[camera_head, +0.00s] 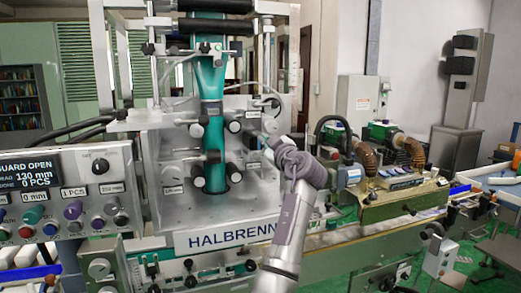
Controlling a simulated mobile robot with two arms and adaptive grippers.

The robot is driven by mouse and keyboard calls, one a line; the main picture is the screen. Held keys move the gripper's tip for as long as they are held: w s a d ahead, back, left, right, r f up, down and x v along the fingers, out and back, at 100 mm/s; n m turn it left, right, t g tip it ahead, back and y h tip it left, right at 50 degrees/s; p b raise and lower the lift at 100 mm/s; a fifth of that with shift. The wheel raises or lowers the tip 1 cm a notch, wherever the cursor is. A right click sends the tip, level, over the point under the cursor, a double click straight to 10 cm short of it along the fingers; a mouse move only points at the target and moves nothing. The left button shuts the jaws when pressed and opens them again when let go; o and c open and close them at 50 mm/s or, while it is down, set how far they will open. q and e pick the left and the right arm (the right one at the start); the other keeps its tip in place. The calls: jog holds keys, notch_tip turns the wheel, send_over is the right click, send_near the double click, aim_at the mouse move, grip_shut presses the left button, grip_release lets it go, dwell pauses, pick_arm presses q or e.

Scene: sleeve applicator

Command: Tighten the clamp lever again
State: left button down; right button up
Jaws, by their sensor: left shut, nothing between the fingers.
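The sleeve applicator (160,150) stands in front of me, with a light panel marked HALBRENN below it. A teal sleeve (213,130) runs down its middle, between round black knobs and rollers. Several black knobs, one of them (234,127), sit on the plate to the right of the sleeve. I cannot tell which of these fittings is the clamp lever; it may be hidden behind my gripper.
A control box (75,195) with a lit display reading GUARD OPEN stands at the left. A conveyor bed (345,235) runs to the right, with a motor unit (385,140) behind it. Upright posts and thin rods surround the sleeve, leaving narrow gaps.

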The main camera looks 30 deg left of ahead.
pick_arm(q)
jog(key=shift+w+d+f+m+t+h, duration=0.1)
jog(key=shift+w+d+f+m+t, duration=0.15)
jog(key=shift+m, duration=1.1)
jog(key=shift+w+d+f+m+t+h, duration=0.15)
jog(key=shift+w+d+f+m, duration=0.2)
jog(key=shift+m, duration=0.95)
jog(key=shift+w+d+f+m+t+h, duration=0.1)
jog(key=shift+w+d+f+m+t, duration=0.2)
jog(key=shift+m, duration=1.05)
jog(key=shift+a+r, duration=0.1)
jog(key=shift+a, duration=0.05)
jog(key=v, duration=1.2)
